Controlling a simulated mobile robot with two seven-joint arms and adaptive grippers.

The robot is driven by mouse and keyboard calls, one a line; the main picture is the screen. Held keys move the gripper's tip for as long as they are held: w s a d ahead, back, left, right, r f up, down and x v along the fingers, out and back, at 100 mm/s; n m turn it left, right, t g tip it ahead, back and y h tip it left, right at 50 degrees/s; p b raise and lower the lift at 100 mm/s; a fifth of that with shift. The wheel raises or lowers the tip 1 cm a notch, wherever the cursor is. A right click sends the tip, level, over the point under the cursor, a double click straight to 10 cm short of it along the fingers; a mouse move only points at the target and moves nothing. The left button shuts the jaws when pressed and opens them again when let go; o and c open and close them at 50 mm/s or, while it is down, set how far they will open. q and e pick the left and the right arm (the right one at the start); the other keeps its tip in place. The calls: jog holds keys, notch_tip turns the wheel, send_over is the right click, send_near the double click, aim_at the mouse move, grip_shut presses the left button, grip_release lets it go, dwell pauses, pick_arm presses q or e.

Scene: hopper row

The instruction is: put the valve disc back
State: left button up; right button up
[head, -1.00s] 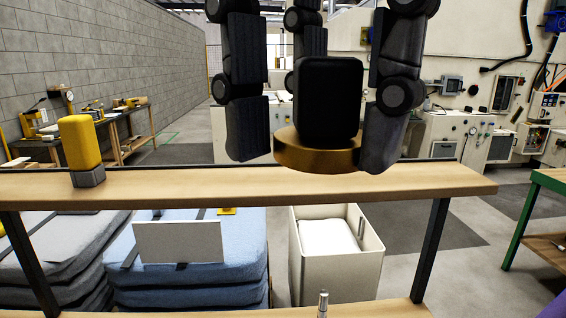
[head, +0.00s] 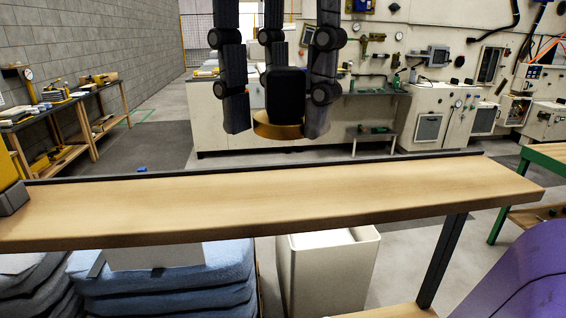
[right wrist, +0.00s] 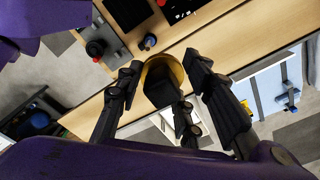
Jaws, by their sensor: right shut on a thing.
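The valve disc, a brass-coloured round disc (head: 275,131) with a black block on top, hangs in my right gripper (head: 277,120). The gripper's dark jointed fingers stand around the disc and are shut on it. In the head view it appears above the far edge of the wooden shelf, apart from the shelf top. In the right wrist view the gold rim of the disc (right wrist: 168,62) shows between the fingers (right wrist: 163,90), with the black block partly covering it. My left gripper is in neither view. No seat for the disc can be made out clearly.
The wooden shelf top (head: 300,193) is mostly bare; a yellow block with a grey base (head: 10,185) stands at its left end. Below are a white bin (head: 330,270) and blue stacked sacks (head: 190,280). In the wrist view, a red-knobbed dark fitting (right wrist: 95,48) and a small blue-topped item (right wrist: 149,41) appear.

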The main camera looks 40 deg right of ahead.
send_over(282, 191)
notch_tip(282, 191, down, 6)
jog(key=shift+f, duration=0.25)
jog(key=shift+d+f, duration=0.1)
jog(key=shift+f, duration=1.45)
jog(key=shift+f, duration=0.2)
jog(key=o, duration=1)
jog(key=shift+r, duration=0.1)
notch_tip(282, 191, up, 12)
jog(key=shift+r, duration=0.1)
